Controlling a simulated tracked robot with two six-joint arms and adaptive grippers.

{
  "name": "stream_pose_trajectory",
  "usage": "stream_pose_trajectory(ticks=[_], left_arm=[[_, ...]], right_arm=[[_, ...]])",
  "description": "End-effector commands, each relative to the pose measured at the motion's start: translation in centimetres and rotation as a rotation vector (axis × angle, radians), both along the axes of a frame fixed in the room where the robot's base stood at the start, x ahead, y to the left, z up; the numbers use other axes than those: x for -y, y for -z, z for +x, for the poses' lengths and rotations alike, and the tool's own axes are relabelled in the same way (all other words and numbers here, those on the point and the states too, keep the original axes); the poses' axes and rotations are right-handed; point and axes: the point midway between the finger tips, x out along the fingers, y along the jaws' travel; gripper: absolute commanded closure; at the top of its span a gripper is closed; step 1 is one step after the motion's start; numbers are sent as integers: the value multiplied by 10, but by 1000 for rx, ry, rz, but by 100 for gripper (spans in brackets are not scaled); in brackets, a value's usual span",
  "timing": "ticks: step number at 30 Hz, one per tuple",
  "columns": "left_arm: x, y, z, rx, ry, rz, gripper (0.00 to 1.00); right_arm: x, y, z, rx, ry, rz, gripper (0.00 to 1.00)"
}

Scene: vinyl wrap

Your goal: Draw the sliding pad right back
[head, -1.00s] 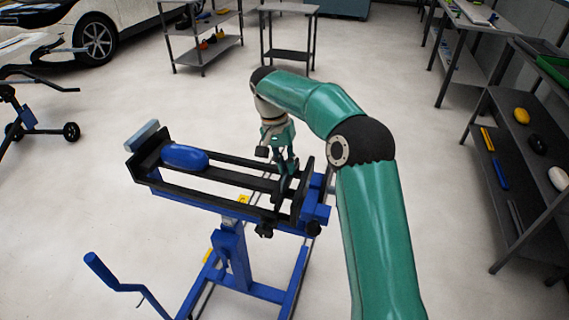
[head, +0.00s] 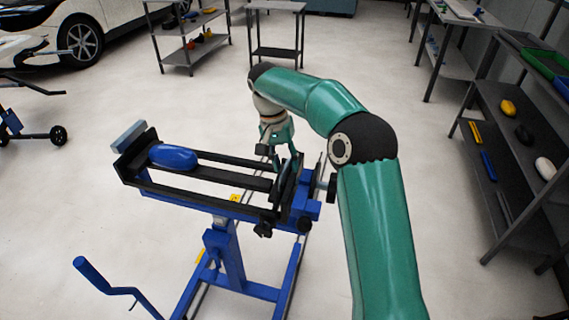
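The blue stand (head: 222,252) carries a black two-rail frame (head: 225,204) in the head view. A dark upright pad (head: 281,190) stands across the rails near the right end, close to the end plate. My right gripper (head: 282,172) reaches down at this pad from above. Its fingers overlap the dark parts there, so I cannot tell whether they are shut on the pad. My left gripper is not in view.
A blue rounded block (head: 173,157) lies at the left end of the frame. A blue crank handle (head: 92,277) sticks out at the lower left. A shelf rack (head: 512,135) stands at the right, and tables stand at the back. The floor between is clear.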

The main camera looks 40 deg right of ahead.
Motion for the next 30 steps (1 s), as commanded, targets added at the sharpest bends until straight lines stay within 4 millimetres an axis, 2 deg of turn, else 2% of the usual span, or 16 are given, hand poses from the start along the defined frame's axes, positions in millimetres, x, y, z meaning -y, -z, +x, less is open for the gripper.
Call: stream_pose_trajectory(ticks=[11, 15, 21, 30], left_arm=[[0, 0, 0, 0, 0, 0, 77], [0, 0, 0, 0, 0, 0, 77], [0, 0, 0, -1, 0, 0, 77], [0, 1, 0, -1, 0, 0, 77]], right_arm=[[-7, -49, 10, 3, -2, 0, 63], [-8, -61, 12, -1, -2, 0, 63], [-9, -69, 12, -2, -2, 0, 63], [-9, -69, 12, -2, -2, 0, 63]])
